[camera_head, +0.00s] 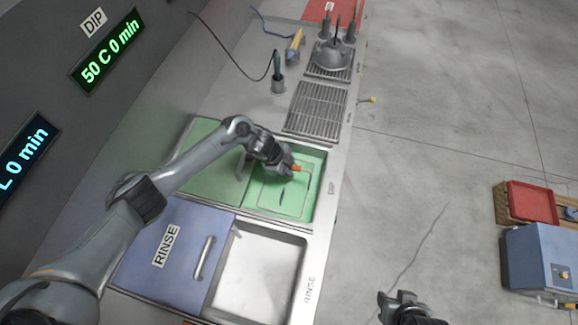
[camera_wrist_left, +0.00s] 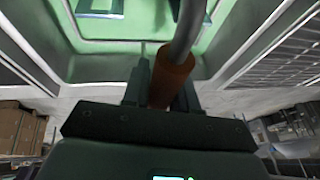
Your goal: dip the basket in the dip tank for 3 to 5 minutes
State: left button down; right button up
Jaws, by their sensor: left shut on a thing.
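The dip tank (camera_head: 318,205) holds green liquid and stands half open, its green lid (camera_head: 205,160) to the left. The basket (camera_head: 283,214) shows as a thin wire outline within the tank opening, with a small dark item (camera_head: 282,193) inside it. My left gripper (camera_head: 291,168) is over the tank and shut on the basket's orange handle (camera_wrist_left: 171,80). In the left wrist view the metal rod rises from this handle, with green liquid beyond. I cannot tell how deep the basket sits. My right gripper (camera_head: 403,300) is at the bottom edge, away from the tank; its jaws are unclear.
The display (camera_head: 108,50) beside the DIP sign reads "50 C 0 min". A rinse tank (camera_head: 262,265) with a blue lid (camera_head: 180,250) adjoins in front. Drain grates (camera_head: 317,108) lie behind. A blue box (camera_head: 540,258) and red tray (camera_head: 531,200) stand right; the floor between is clear.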

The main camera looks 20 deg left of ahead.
pick_arm(q)
notch_tip(320, 180, down, 6)
jog(key=b, duration=0.4)
jog(key=shift+f, duration=0.2)
jog(key=shift+w, duration=0.1)
dwell(2.7)
notch_tip(320, 180, up, 15)
jog(key=p, duration=1.3)
jog(key=shift+p, duration=0.3)
notch_tip(320, 180, up, 8)
jog(key=p, duration=0.7)
jog(key=shift+f, duration=0.2)
